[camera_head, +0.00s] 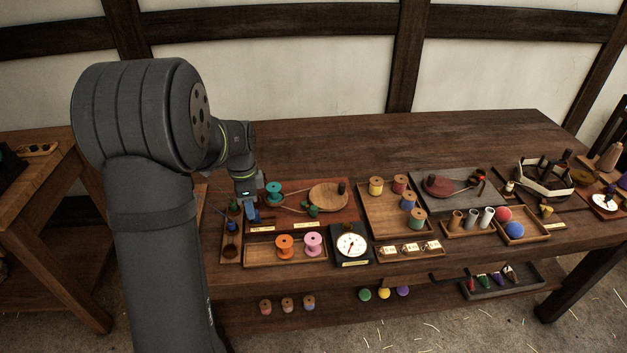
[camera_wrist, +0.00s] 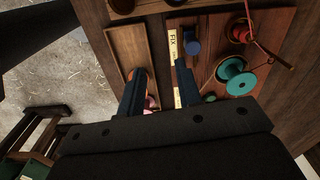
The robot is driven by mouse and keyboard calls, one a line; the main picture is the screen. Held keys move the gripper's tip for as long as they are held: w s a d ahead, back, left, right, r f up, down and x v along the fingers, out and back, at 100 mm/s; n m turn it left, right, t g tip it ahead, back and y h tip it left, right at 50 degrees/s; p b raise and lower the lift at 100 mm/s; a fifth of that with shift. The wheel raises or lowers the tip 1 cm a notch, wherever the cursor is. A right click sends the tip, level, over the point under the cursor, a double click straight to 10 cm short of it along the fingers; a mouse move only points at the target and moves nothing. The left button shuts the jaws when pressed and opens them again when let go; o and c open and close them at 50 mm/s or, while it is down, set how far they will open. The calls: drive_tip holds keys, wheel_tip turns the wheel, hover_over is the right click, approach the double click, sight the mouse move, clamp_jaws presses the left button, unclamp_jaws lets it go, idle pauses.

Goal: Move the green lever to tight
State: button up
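A small green piece (camera_head: 313,210), which looks like the lever, stands on the reddish-brown board (camera_head: 345,217), right of the teal spool (camera_head: 273,188). Its setting cannot be read. My gripper (camera_head: 248,207) is over the left end of that board, to the left of the green piece and apart from it. In the wrist view my gripper (camera_wrist: 158,82) has its two fingers spread with nothing held between them. A blue knob (camera_wrist: 192,46) shows just beyond the right finger, beside a label reading "FIX" (camera_wrist: 173,42).
The teal spool (camera_wrist: 235,76) is right of the fingers in the wrist view. In front of the board are an orange spool (camera_head: 285,246), a pink spool (camera_head: 314,244) and a white dial (camera_head: 352,245). A round wooden disc (camera_head: 326,196) sits behind the green piece. The table's back is clear.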

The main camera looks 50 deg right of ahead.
drive_tip(key=s+d+r+n, duration=0.2)
drive_tip(key=s+d+n, duration=0.2)
drive_tip(key=d+n, duration=0.5)
drive_tip(key=n, duration=0.7)
hover_over(313, 207)
drive_tip(key=shift+s+f, duration=0.1)
drive_tip(key=shift+f, duration=4.95)
drive_tip(key=shift+a, duration=0.1)
drive_tip(key=shift+w+a, duration=0.8)
drive_tip(key=shift+a, duration=0.2)
drive_tip(key=shift+w+a, duration=0.35)
drive_tip(key=shift+w, duration=0.3)
drive_tip(key=shift+w+a, duration=0.35)
drive_tip(key=shift+w, duration=0.3)
drive_tip(key=shift+s+d+r, duration=0.1)
drive_tip(key=shift+s, duration=0.15)
wheel_tip(313, 207, up, 7)
